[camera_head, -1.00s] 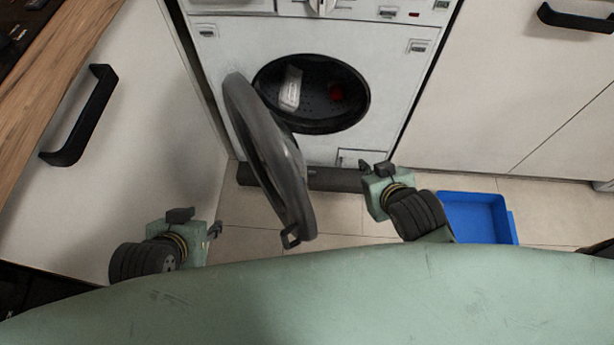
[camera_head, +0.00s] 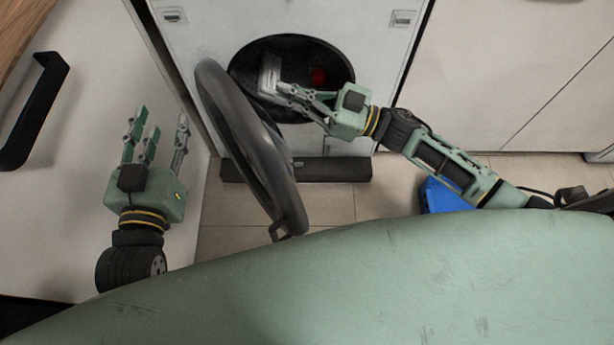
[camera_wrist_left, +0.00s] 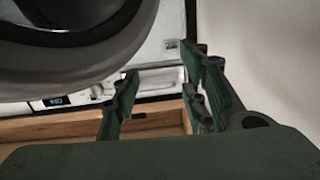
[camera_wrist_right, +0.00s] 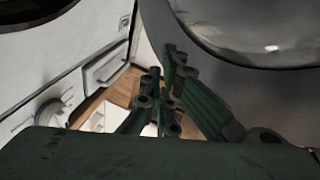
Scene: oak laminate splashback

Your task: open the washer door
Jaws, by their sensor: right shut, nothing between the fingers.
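The washer (camera_head: 190,38) is white, and its round dark door (camera_head: 243,140) stands swung wide open to the left. The drum opening (camera_head: 290,45) shows a pale item at its left, partly hidden by my right gripper, and a red item (camera_head: 319,76). My right gripper (camera_head: 277,88) is shut and empty, in front of the drum opening between it and the open door. In the right wrist view its fingers (camera_wrist_right: 170,75) are together near the grey door. My left gripper (camera_head: 155,125) is open and empty, left of the door; its fingers (camera_wrist_left: 160,85) are spread in the left wrist view.
A white cabinet with a black handle (camera_head: 36,110) is at the left. A blue tray (camera_head: 443,197) lies on the tiled floor at the right, partly behind my right arm. White cabinet fronts (camera_head: 520,80) stand right of the washer.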

